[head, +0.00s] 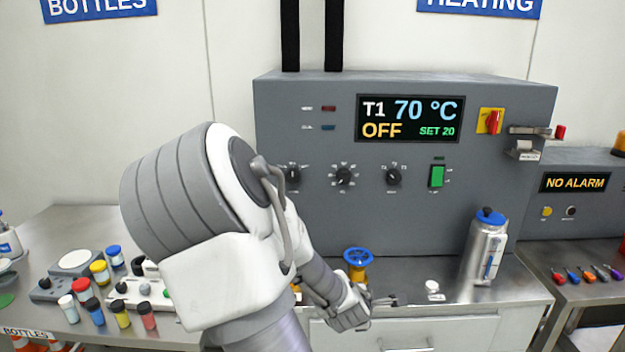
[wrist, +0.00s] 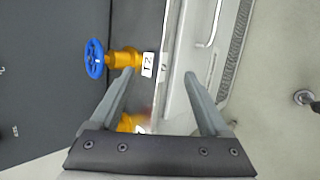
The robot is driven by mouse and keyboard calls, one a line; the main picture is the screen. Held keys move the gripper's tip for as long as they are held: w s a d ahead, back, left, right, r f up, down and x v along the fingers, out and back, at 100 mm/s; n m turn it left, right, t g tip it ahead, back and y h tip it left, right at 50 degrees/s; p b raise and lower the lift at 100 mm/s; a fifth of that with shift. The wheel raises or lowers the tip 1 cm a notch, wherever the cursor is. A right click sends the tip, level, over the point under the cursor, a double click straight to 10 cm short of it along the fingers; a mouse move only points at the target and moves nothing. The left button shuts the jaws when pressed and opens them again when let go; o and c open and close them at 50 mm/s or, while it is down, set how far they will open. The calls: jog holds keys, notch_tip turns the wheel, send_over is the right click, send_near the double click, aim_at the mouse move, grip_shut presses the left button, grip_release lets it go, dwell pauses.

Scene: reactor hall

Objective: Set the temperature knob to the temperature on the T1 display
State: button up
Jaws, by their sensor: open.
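The T1 display (head: 409,118) on the grey cabinet reads T1 70 °C, OFF and SET 20. My gripper (head: 378,301) is low at the bench's front edge, well below the knobs. In the wrist view my gripper (wrist: 158,75) is open with nothing between its fingers.
A blue-wheeled yellow valve (head: 357,263) stands close behind my gripper; its blue wheel (wrist: 95,58) shows in the wrist view. A steel flask (head: 485,248) stands right on the bench. A green switch (head: 437,176) and red switch (head: 491,121) are on the cabinet. Bottles (head: 100,272) stand left.

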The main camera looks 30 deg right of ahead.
aim_at(344, 179)
jog(key=w+d+r+n+t+h, duration=0.35)
jog(key=d+r+n, duration=0.25)
jog(key=r+n, duration=0.3)
jog(key=w+a+r+n+t+p, duration=0.1)
jog(key=w+a+r+n+t, duration=0.2)
jog(key=r+n, duration=0.25)
jog(key=w+a+r+n+t, duration=0.3)
jog(key=r+n, duration=0.2)
jog(key=n, duration=0.1)
jog(key=shift+m+g+y, duration=0.25)
jog(key=p+x, duration=0.2)
jog(key=x, duration=1.4)
jog(key=shift+w+d, duration=0.25)
jog(key=shift+d, duration=0.05)
grip_shut()
